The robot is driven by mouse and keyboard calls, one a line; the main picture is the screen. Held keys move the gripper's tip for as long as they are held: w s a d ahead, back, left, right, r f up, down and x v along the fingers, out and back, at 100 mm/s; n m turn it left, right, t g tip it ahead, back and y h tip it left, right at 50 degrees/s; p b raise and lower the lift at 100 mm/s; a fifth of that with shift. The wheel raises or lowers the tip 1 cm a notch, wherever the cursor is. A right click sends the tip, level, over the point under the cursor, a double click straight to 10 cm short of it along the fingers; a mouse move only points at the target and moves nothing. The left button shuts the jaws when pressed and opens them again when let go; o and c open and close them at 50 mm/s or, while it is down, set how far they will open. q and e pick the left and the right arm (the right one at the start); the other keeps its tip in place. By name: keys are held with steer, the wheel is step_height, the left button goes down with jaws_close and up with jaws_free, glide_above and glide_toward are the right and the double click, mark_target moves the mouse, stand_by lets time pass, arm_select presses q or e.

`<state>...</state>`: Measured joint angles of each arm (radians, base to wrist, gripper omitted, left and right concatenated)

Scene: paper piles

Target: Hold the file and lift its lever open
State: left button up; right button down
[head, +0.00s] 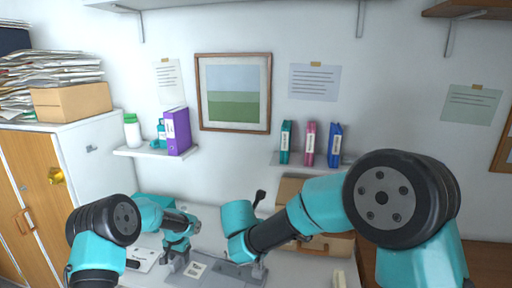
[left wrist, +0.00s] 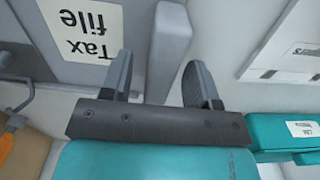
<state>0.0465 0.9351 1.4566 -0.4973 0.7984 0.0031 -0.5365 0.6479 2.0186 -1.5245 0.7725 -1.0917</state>
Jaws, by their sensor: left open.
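The grey file (head: 220,272) lies on the table at the bottom middle of the head view. Its white "Tax file" label shows upside down in the left wrist view (left wrist: 84,32). My left gripper (head: 174,264) is at the file's left end. In the left wrist view the left gripper (left wrist: 160,80) is open, with a light grey bar (left wrist: 170,40) between its fingers; I cannot tell whether they touch it. My right gripper (head: 258,268) is low over the file's right part, mostly hidden behind its wrist.
A white file or sheet (head: 142,260) lies left of the grey file. Cardboard boxes (head: 340,246) stand behind my right arm. A black knob (head: 260,196) rises behind the right wrist. Wall shelves hold binders (head: 178,130).

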arm_select(q)
step_height(320, 180, up, 11)
stand_by(0.4)
steer(key=shift+f, duration=0.2)
